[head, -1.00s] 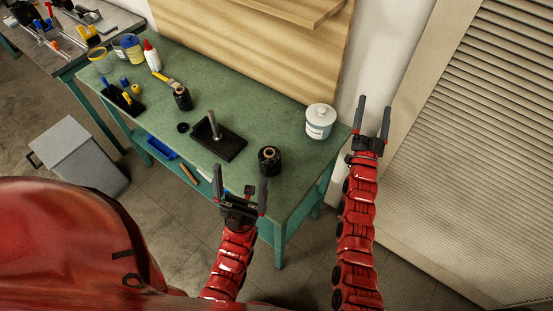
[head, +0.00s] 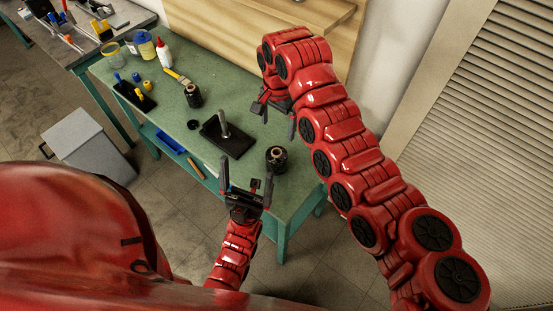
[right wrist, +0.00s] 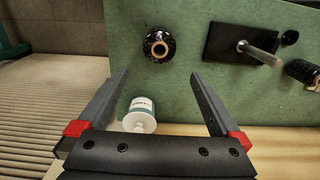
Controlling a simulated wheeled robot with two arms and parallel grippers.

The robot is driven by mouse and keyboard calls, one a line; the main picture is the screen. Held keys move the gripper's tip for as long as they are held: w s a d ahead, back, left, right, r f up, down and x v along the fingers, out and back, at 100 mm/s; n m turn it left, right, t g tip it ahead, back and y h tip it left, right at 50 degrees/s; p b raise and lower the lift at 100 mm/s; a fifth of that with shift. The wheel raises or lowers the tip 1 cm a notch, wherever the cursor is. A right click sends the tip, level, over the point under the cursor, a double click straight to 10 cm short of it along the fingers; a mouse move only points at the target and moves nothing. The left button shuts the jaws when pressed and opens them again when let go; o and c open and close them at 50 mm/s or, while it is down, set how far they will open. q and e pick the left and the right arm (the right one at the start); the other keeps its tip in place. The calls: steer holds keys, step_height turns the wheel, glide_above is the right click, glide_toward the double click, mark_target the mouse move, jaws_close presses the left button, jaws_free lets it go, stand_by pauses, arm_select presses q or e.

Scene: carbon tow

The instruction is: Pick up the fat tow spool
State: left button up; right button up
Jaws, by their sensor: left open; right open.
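A wide black spool (head: 277,158) stands upright near the green table's front right; it also shows in the right wrist view (right wrist: 158,46), beyond my fingertips. A narrower-looking dark spool (head: 193,96) stands farther back, partly cut off in the right wrist view (right wrist: 302,72). I take the front one as the fat spool, though depth makes this unsure. My right gripper (head: 275,117) is open and empty above the table, behind the front spool. My left gripper (head: 246,172) is open and empty at the front edge, left of and apart from that spool.
A black plate with an upright metal post (head: 224,124) stands left of the front spool. A white jar (right wrist: 140,115) shows between my right fingers. Several bottles, tubs and tools fill the table's far left. A wooden board (head: 230,30) rises behind.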

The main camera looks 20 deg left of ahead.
steer(key=b, duration=0.1)
glide_above(278, 153)
steer(key=s, duration=0.2)
step_height(278, 153, down, 8)
steer(key=f, duration=0.1)
steer(key=f+p, duration=0.1)
steer(key=f, duration=0.1)
steer(key=shift+w+d+f, duration=0.2)
steer(key=shift+w+f, duration=0.05)
steer(key=shift+w, duration=0.1)
steer(key=shift+f+p, duration=0.5)
steer(key=shift+f, duration=0.1)
steer(key=shift+a+f+p, duration=0.15)
steer(key=shift+f+p, duration=0.3)
steer(key=shift+f, duration=0.3)
steer(key=shift+w+a+f, duration=0.1)
steer(key=shift+a+f, duration=0.05)
steer(key=shift+f, duration=1.4)
steer(key=shift+r, duration=0.1)
steer(key=c, duration=1.4)
